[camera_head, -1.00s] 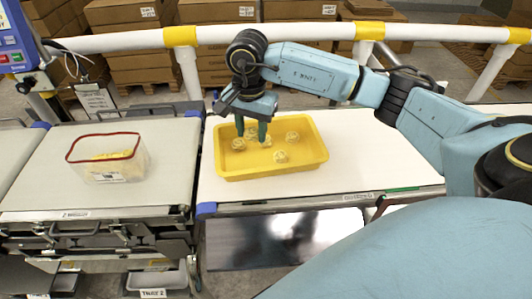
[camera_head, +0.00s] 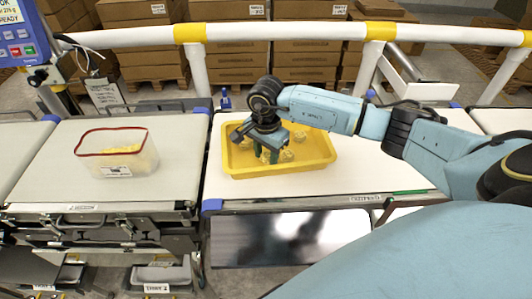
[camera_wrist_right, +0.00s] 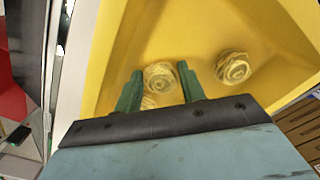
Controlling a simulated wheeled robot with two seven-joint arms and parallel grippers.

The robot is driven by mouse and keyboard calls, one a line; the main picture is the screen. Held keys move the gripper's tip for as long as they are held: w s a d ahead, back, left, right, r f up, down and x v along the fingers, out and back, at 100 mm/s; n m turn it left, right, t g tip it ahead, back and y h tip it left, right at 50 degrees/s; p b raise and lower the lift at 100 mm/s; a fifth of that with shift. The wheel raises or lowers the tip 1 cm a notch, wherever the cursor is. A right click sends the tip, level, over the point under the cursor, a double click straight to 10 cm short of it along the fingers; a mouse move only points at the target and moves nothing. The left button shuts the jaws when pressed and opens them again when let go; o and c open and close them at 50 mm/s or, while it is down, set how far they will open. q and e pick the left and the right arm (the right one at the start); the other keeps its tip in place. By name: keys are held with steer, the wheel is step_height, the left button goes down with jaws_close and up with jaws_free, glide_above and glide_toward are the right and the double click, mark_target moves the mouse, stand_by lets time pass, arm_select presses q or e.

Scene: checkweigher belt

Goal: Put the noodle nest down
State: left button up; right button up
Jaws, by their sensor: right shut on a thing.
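My right gripper (camera_head: 268,157) reaches down into the yellow tray (camera_head: 232,170) on the right-hand belt. In the right wrist view its two green fingers (camera_wrist_right: 161,78) are shut on a pale, coiled noodle nest (camera_wrist_right: 160,77). One more nest (camera_wrist_right: 148,102) is partly hidden below it in that picture, and another nest (camera_wrist_right: 233,68) lies apart to the right. In the head view, nests show right of the fingers (camera_head: 286,156) and farther back (camera_head: 300,137). Whether the held nest touches the tray floor I cannot tell. My left gripper is not in view.
A clear tub with a red rim (camera_head: 117,165) holds yellow contents on the left-hand belt (camera_head: 50,185). A white rail with yellow bands (camera_head: 225,32) runs behind the belts. The belt right of the tray (camera_head: 375,165) is clear.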

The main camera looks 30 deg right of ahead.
mark_target(266, 155)
steer(key=shift+f, duration=0.1)
steer(key=o, duration=0.9)
steer(key=shift+o, duration=0.2)
steer(key=shift+r, duration=0.5)
step_height(266, 155, up, 11)
steer(key=shift+r, duration=0.2)
